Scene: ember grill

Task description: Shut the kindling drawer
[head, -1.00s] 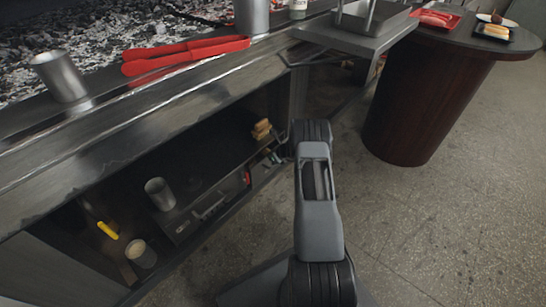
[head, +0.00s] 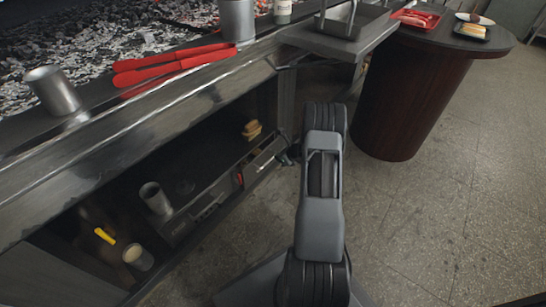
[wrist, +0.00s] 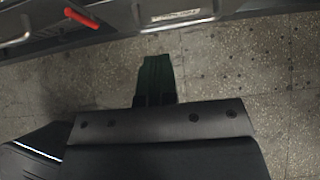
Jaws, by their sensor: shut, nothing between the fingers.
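Two dark drawer fronts with bar handles show low under the counter in the head view: a left one (head: 197,208) and a right one (head: 264,156). I cannot read which is the kindling drawer or tell how far either stands out. My gripper (head: 287,156) is mostly hidden behind my arm, by the right drawer's outer end. In the wrist view my gripper (wrist: 155,75) is shut and empty above the floor, apart from the dark front along the top edge (wrist: 180,16).
A red object (head: 238,180) sits between the drawers, also in the wrist view (wrist: 82,18). On the shelf stand a metal cup (head: 155,198) and a pale cup (head: 138,257). Red tongs (head: 175,63) lie on the counter. A round table (head: 405,100) stands right; the floor between is clear.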

